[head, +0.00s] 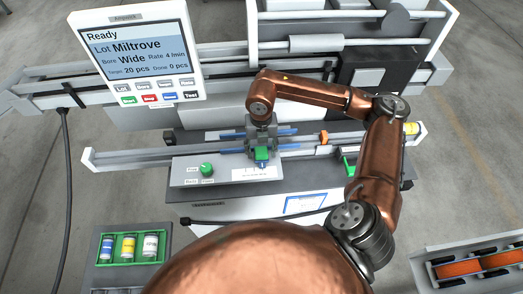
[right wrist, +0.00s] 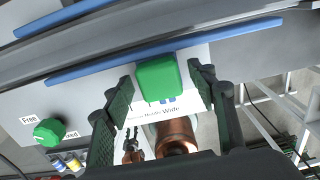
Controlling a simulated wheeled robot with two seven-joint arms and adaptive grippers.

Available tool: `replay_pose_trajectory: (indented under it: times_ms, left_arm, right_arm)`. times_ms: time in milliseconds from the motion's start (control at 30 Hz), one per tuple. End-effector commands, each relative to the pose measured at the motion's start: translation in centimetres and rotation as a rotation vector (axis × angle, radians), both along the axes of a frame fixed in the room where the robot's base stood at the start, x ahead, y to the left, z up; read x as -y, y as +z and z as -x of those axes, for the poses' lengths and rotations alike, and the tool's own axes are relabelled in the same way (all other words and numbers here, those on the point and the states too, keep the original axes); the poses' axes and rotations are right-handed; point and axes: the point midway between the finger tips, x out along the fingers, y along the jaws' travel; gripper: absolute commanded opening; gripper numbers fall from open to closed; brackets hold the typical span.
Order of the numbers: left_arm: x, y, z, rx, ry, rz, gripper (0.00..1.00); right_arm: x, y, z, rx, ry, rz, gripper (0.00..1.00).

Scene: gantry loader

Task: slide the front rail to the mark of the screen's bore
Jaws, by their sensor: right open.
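The screen (head: 131,50) reads Ready, Lot Miltrove, Bore Wide. The front rail, a long blue bar (right wrist: 110,67), runs across the right wrist view, with a green block handle (right wrist: 158,78) at its near side. My right gripper (right wrist: 161,75) is open, one finger on each side of the green handle, with gaps visible. In the head view my right gripper (head: 262,146) is above the handle, partly hiding the rail. A scale label (head: 255,173) lies below the handle; "Wide" is readable at its right end in the wrist view. My left gripper is not in view.
A green knob (head: 206,168) with a Free label and a second label sits left of the handle; it also shows in the right wrist view (right wrist: 48,132). A tray (head: 100,244) with several small bottles is at lower left.

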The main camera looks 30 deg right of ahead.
Motion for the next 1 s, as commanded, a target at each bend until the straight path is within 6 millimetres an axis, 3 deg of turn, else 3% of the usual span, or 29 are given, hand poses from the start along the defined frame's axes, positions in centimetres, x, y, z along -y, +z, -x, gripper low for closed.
replay_pose_trajectory:
  times_ms: [233, 700, 1000]
  left_arm:
    - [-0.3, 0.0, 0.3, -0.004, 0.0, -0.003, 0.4]
    - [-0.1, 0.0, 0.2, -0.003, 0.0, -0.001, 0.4]
    - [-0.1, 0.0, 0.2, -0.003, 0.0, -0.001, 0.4]
  right_arm:
    - [0.0, 1.1, -0.1, 0.003, 0.0, -0.001, 0.52]
    - [-0.1, 10.0, -0.1, 0.004, 0.0, 0.0, 0.52]
    - [-0.1, 12.1, 0.0, 0.001, 0.0, 0.0, 0.52]
